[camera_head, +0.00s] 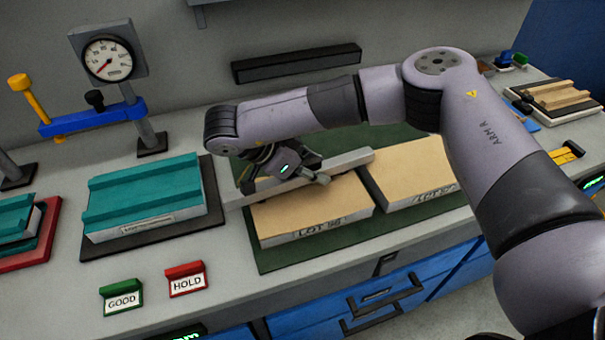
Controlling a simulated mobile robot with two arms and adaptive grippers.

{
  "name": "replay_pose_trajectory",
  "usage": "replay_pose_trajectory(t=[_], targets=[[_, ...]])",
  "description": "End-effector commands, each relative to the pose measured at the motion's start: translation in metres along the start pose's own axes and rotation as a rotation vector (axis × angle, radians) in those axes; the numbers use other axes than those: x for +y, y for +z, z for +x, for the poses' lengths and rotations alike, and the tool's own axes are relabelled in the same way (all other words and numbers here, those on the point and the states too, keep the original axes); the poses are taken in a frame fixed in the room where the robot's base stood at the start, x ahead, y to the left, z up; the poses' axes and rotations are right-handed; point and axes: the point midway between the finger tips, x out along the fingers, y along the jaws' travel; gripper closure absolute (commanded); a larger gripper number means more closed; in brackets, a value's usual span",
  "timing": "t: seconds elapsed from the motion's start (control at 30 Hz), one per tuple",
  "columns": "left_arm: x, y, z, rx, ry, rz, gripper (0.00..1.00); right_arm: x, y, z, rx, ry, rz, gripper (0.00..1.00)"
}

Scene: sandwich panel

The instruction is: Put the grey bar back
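The grey bar (348,161) is long and slim. It runs at a slant behind and along the back edge of the tan LOT 96 panel (310,212), its right end by the second tan panel (415,171). My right gripper (308,177) is at the bar's middle, with one dark fingertip in front of it. The gripper covers part of the bar, so I cannot tell whether it is closed on it or whether the bar is lifted. My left gripper is out of view.
A green mat (285,258) lies under the tan panels. Teal ribbed panels (145,195) lie to the left, below a dial gauge (108,57). GOOD (122,298) and HOLD (187,280) signs stand at the front. A dark rail (297,64) is on the back wall.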

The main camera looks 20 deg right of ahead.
Motion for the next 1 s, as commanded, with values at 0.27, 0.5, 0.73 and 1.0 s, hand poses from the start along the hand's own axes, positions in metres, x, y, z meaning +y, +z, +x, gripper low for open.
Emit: replay_pose_trajectory(t=[0.27,0.5,0.73,1.0], targets=[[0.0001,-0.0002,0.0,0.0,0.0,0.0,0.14,-0.0001,0.0,-0.0004,0.0,0.0,0.0,0.87],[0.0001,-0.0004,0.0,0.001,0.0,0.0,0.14,-0.0001,0.0,-0.0004,0.0,0.0,0.0,1.0],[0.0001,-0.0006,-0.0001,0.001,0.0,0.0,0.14,-0.0001,0.0,-0.0005,0.0,0.0,0.0,1.0],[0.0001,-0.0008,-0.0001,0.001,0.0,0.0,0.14,-0.0001,0.0,-0.0006,-0.001,-0.001,0.0,1.0]])
